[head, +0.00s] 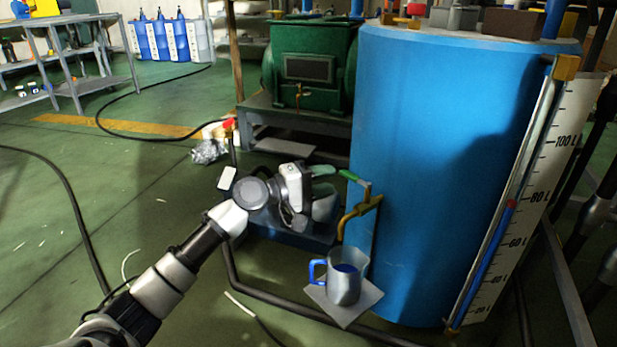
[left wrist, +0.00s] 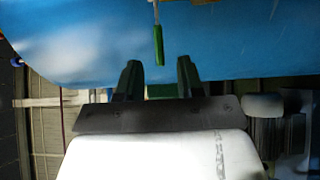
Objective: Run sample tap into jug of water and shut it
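The sample tap (head: 362,207) is a brass spout on the side of the blue tank (head: 440,150). Its green lever handle (head: 350,176) points left towards my left gripper. The metal jug (head: 346,284) with a blue handle stands upright on a small plate below the spout, with blue liquid showing inside. My left gripper (head: 326,182) is beside the tap, left of the handle. In the left wrist view its two dark green fingers (left wrist: 159,78) are apart and empty, and the green handle (left wrist: 158,47) lies ahead, in line with the gap. My right gripper is out of view.
A level gauge (head: 505,220) with a litre scale runs up the tank's right side. A green machine (head: 310,65) on a grey stand is behind. A dark pipe (head: 270,297) runs along the floor near the jug. Open green floor lies to the left.

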